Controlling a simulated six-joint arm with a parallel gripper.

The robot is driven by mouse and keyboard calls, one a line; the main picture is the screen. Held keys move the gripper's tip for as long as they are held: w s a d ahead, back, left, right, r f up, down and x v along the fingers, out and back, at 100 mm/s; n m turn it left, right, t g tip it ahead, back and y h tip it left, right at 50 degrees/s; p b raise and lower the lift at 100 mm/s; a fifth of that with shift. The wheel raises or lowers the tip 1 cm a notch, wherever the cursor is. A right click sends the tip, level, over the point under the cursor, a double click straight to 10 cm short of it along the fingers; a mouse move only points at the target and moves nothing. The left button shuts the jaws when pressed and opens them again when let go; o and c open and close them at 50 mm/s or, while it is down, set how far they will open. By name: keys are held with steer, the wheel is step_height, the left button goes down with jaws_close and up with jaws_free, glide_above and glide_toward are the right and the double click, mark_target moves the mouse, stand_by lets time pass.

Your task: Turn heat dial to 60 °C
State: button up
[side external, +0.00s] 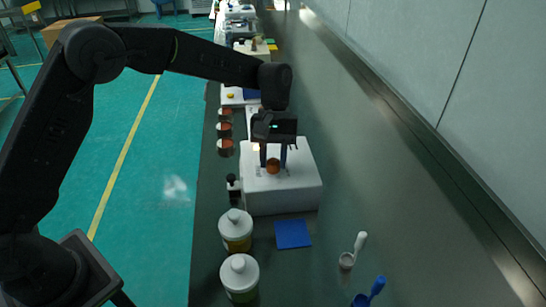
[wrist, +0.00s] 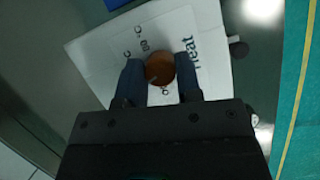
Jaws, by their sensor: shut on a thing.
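The heat dial (wrist: 160,68) is a round orange-brown knob with a pale pointer mark. It sits on top of a white box-shaped device (side external: 285,195), and it also shows in the side view (side external: 273,166). My gripper (wrist: 160,72) points down over the device, with one dark blue finger on each side of the dial, shut on it. In the wrist view, printed "°C" labels and the word "heat" (wrist: 190,52) lie around the dial. Some numbers are partly hidden by my fingers, so I cannot tell the exact setting.
Two white-lidded jars (side external: 236,230) and a small dark bottle (side external: 233,187) stand near the device's left side. A blue square (side external: 292,234) lies in front of it, with a white scoop (side external: 354,250) and a blue scoop (side external: 369,292) to the right. Right bench surface is mostly clear.

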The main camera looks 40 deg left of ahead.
steer(key=m, duration=0.2)
steer(key=m+y, duration=0.1)
steer(key=m, duration=0.1)
steer(key=shift+d+m+g+y, duration=0.1)
steer(key=shift+m+g+y, duration=0.2)
steer(key=shift+g, duration=0.1)
steer(key=shift+m+y, duration=0.7)
steer(key=shift+m, duration=1.2)
steer(key=o, duration=0.9)
steer(key=shift+w+r, duration=0.1)
steer(key=v, duration=0.6)
steer(key=shift+w+d+r, duration=0.1)
steer(key=shift+w+r, duration=0.15)
steer(key=shift+r, duration=0.35)
